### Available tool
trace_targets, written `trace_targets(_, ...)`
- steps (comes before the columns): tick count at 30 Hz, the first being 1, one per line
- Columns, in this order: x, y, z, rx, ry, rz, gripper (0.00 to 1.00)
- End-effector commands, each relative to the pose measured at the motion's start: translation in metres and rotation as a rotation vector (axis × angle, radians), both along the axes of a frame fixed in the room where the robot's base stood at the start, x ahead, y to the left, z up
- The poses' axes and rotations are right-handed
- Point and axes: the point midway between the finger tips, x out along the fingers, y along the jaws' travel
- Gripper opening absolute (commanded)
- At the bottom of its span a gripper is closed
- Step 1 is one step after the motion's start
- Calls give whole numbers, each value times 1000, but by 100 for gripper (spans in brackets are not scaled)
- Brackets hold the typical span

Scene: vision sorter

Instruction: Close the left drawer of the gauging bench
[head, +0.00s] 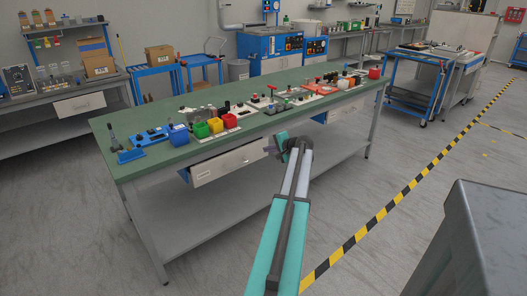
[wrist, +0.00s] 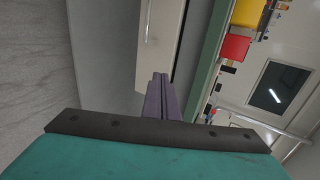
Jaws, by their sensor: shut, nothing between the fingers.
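The gauging bench (head: 180,160) has a green top. Its left drawer (head: 228,164) stands partly open, with its pale front jutting out from under the top. In the wrist view the pale drawer front (wrist: 145,65) and its bar handle (wrist: 149,20) show just beyond the fingers. My gripper (head: 267,149) is by the right end of the drawer front. In the wrist view my gripper (wrist: 160,76) has its purple fingers together and empty. I cannot tell whether the fingertips touch the drawer.
A second drawer (head: 345,111) is on the bench's right part. Coloured bins, such as a yellow bin (head: 215,125), and several tools stand on the top. A lower shelf (head: 215,215) runs under the drawers. The floor (head: 345,200) in front of the bench is clear.

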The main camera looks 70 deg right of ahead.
Motion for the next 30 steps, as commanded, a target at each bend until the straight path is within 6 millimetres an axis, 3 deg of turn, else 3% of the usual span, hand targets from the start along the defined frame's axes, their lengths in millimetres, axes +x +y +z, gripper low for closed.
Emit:
trace_targets(5,-10,5,6,0,0,-1,0)
trace_targets(15,-11,6,8,-1,0,0,0)
trace_targets(18,-11,6,8,-3,1,3,16)
trace_targets(24,-9,7,14,-47,-8,16,16)
trace_targets(30,-4,23,24,-103,-74,20,16)
